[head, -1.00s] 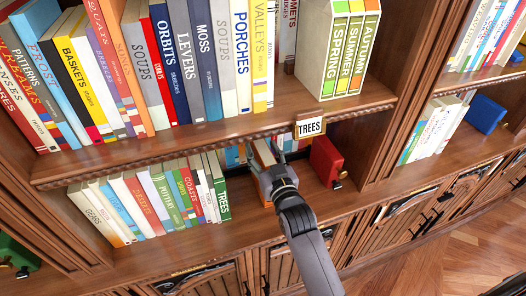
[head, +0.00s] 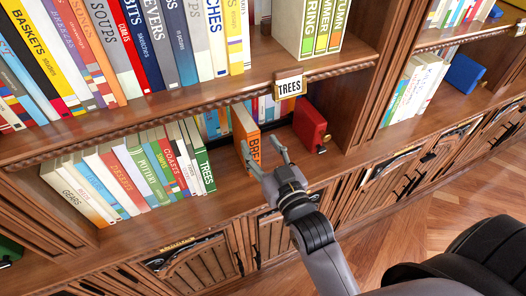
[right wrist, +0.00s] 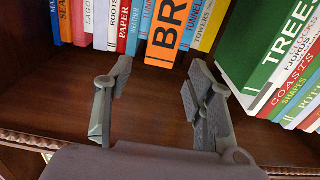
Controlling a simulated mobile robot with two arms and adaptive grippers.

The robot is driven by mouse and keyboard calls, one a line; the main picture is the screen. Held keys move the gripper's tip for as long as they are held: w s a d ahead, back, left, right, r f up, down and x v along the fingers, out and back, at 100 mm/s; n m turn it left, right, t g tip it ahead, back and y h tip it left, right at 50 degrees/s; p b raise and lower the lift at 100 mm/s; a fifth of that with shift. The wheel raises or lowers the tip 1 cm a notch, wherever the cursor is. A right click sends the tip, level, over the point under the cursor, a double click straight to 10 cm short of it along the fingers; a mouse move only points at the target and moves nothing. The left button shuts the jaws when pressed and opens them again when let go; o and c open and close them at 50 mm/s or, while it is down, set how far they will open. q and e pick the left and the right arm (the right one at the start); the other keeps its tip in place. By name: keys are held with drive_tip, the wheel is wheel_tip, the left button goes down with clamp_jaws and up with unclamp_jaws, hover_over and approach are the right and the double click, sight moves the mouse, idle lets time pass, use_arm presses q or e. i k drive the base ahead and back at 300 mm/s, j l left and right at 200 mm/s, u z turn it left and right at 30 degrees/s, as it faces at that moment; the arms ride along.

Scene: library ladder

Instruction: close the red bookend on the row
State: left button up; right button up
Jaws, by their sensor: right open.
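The red bookend (head: 310,124) stands upright on the lower shelf under the TREES label, right of the row and apart from it. The row of books (head: 135,173) ends at the green TREES book (head: 200,165). An orange book (head: 244,138) stands between the row and the bookend, with gaps on both sides. My right gripper (head: 264,150) is open and empty in front of the orange book. In the right wrist view its spread fingers (right wrist: 155,95) are below the orange book (right wrist: 172,32), with the TREES book (right wrist: 262,45) at right. My left gripper is not in view.
More books (right wrist: 105,25) stand behind, deeper in the shelf. The upper shelf edge (head: 200,100) overhangs the compartment. A divider (head: 375,90) bounds it at right. Bare shelf board (right wrist: 155,125) lies under my fingers.

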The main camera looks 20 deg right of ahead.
sight(310, 126)
drive_tip(key=z, duration=1.2)
